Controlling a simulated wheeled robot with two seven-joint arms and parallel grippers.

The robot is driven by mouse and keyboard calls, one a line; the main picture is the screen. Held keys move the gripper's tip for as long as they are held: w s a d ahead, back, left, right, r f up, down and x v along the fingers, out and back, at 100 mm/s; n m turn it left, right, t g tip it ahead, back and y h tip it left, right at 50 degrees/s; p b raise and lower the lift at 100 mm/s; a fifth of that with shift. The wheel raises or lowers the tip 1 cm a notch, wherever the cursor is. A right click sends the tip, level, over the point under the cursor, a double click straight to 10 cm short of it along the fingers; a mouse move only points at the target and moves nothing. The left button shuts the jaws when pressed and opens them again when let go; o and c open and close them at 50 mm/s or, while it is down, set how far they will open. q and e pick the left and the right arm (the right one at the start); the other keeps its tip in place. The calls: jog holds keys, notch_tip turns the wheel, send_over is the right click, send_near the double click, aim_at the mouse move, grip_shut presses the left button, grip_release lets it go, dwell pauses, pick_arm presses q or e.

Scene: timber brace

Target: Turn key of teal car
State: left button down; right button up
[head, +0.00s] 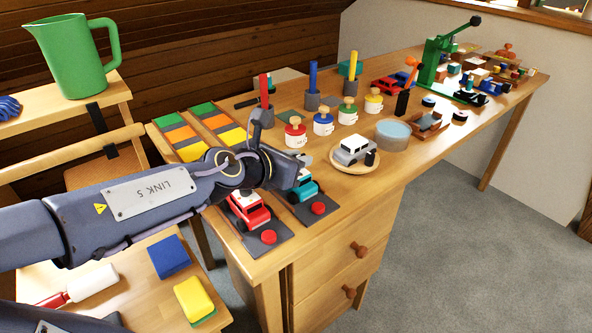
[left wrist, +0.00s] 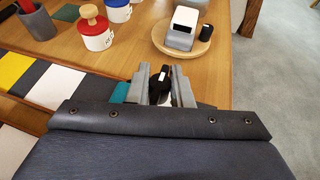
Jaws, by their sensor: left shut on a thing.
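The teal car (head: 306,190) stands on a dark mat at the front edge of the workbench, partly hidden by my left gripper (head: 300,172). A bit of teal (left wrist: 120,92) shows beside the fingers in the left wrist view. There my left gripper (left wrist: 161,88) is shut on a small black piece, the key (left wrist: 160,82) by its place at the car. How far the key is turned cannot be told. My right gripper is not in view.
A red car (head: 247,210) stands on the mat to the left, close under my left arm. Red buttons (head: 318,208) lie on the mats. A silver car (head: 353,149) sits on a round wooden plate behind. Labelled pots (head: 296,135) stand farther back.

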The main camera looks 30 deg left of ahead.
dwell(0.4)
pick_arm(q)
jog(key=c, duration=1.3)
grip_release()
